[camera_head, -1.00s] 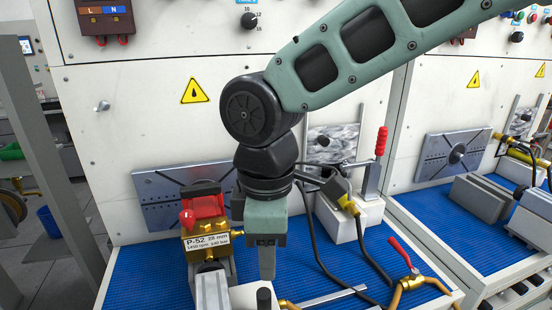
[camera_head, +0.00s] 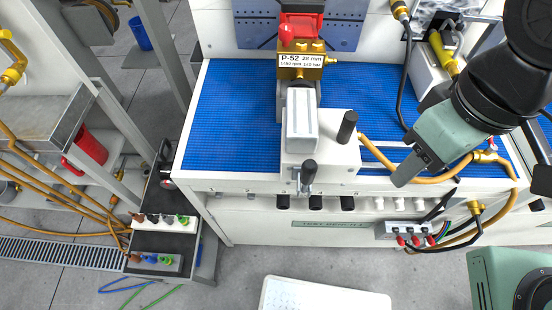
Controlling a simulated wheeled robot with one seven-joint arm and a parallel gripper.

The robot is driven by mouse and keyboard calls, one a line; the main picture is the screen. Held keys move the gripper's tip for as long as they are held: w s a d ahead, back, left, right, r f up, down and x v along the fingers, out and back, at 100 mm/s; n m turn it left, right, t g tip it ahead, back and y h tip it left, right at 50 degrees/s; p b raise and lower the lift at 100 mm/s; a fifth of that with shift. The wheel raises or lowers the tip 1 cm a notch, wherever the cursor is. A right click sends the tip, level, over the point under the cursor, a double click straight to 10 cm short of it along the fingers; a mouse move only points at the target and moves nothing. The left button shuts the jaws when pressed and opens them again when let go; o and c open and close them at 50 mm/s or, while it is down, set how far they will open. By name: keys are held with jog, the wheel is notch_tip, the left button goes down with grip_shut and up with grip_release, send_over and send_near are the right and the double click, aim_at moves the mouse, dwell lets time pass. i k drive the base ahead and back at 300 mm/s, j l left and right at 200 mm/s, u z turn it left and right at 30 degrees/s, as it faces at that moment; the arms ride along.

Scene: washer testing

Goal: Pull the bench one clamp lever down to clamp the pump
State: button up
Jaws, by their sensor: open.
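The pump (camera_head: 301,66) has a brass body, a red top and a label reading P-52. It stands at the back of the blue bench mat, behind a grey metal block (camera_head: 302,120) on a white fixture (camera_head: 334,160). A black-gripped upright lever (camera_head: 347,127) stands on the fixture's right side. Another black-gripped handle (camera_head: 308,172) stands at its front; I cannot tell for certain which is the clamp lever. My gripper (camera_head: 408,162) is open, above the bench right of the fixture, apart from both handles. Its jaw gap is hard to see from here.
A yellow hose (camera_head: 425,173) curves across the bench under my gripper, and a black cable (camera_head: 405,85) runs behind it. The blue mat (camera_head: 232,120) is clear at left. Hose fittings and a small connector box (camera_head: 405,232) line the bench front.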

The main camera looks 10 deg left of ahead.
aim_at(309, 168)
jog(key=i+j+u, duration=0.15)
jog(key=u, duration=0.65)
